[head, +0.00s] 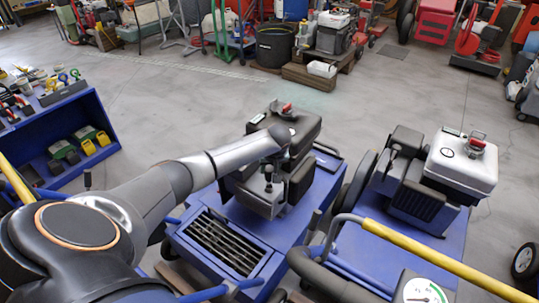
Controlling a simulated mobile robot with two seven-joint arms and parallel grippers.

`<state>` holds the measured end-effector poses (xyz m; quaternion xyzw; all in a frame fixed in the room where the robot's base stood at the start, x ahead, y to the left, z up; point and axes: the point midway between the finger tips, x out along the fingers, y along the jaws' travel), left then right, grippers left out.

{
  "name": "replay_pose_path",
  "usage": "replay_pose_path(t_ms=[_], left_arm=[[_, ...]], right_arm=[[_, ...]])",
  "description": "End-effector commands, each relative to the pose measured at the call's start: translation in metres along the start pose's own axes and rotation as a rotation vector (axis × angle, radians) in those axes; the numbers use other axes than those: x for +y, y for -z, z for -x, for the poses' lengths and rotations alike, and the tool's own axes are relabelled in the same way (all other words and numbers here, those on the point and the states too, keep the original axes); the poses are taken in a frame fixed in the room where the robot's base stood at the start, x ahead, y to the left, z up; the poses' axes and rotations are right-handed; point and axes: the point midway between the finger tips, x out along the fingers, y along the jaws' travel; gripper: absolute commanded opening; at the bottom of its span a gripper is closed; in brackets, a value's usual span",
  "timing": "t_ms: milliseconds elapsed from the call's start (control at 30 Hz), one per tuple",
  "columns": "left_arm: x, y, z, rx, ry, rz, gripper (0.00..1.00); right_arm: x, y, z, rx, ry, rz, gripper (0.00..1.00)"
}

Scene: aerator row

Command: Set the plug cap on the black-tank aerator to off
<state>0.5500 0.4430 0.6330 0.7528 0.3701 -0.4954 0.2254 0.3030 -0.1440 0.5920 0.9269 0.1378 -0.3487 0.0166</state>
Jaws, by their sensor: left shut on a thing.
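The black-tank aerator (218,247) stands in the middle, with a blue deck and a dark tank (305,128) carrying a red-handled cap. My left arm reaches in from the left over its engine. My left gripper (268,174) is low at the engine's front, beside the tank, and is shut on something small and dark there. This appears to be the plug cap; the fingers and wrist cover most of it, so I cannot tell whether it is seated on the plug or off it. My right gripper is not in view.
A second aerator with a white tank (461,164) stands close to the right. A yellow bar (450,262) and a gauge (423,293) are in front of it. A blue shelf (92,118) stands at left.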

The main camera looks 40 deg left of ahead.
Motion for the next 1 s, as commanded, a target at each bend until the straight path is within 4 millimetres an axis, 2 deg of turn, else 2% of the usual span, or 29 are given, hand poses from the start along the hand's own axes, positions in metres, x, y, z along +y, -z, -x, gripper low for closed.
replay_pose_path(t_ms=[67,567,800,1000], left_arm=[[0.000,0.001,0.004,0.009,0.013,-0.005,0.00],[0.003,0.000,0.011,0.099,0.097,-0.041,0.00],[0.008,-0.002,0.018,0.190,0.180,-0.077,0.00],[0.013,-0.005,0.024,0.292,0.274,-0.115,0.00]], right_arm=[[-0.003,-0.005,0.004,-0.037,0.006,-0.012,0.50],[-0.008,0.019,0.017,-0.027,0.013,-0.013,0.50],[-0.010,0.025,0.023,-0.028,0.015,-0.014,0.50],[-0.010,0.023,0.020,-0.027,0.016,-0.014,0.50]])
